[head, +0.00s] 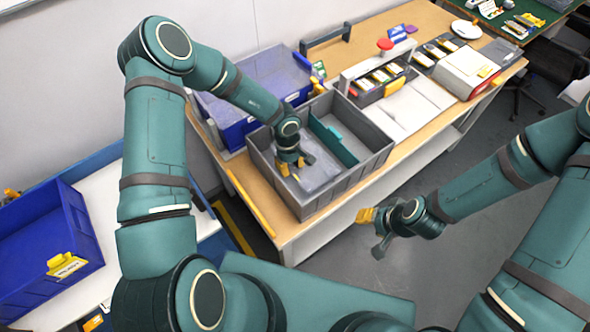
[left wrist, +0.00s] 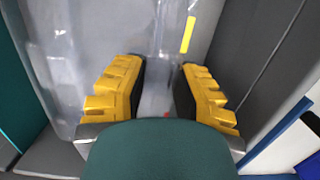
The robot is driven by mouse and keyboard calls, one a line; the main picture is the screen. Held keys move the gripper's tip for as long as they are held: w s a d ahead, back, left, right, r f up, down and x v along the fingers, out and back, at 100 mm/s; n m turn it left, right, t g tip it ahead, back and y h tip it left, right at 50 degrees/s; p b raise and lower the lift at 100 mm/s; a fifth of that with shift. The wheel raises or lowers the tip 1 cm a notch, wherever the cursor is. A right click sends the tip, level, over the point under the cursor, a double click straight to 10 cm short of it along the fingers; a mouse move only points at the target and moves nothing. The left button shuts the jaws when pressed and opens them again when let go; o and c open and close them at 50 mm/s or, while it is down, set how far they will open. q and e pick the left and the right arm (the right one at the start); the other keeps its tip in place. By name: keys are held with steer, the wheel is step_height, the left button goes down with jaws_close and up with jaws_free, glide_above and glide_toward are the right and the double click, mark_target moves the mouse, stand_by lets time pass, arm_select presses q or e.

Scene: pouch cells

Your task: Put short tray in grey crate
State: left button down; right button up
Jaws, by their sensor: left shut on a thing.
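The grey crate (head: 350,188) stands on the near part of the wooden bench, with a teal divider (head: 333,139) inside it. My left gripper (head: 291,165) reaches down into the crate's left compartment. A clear, greyish plastic tray (head: 318,176) lies low in that compartment, under and around the fingers. In the left wrist view the tray (left wrist: 85,55) shows as a shiny moulded sheet, and its edge runs between the yellow-padded fingers, which are shut on it. The fingers partly hide it. My right gripper (head: 375,230) hangs over the floor, empty, its fingers spread apart.
White trays (head: 405,110), a grey caddy (head: 380,90) with yellow-marked items and a white box (head: 466,73) fill the bench to the right. Another blue bin (head: 45,240) is at the far left. The floor in front is clear.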

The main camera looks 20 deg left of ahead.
arm_select(q)
steer(key=shift+f, duration=2.15)
steer(key=shift+f, duration=0.1)
steer(key=c, duration=0.8)
jaws_free()
steer(key=shift+c, duration=0.2)
steer(key=r, duration=0.8)
steer(key=w+a+r+p, duration=0.1)
steer(key=r, duration=0.3)
steer(key=shift+a+r, duration=0.1)
steer(key=shift+s, duration=0.1)
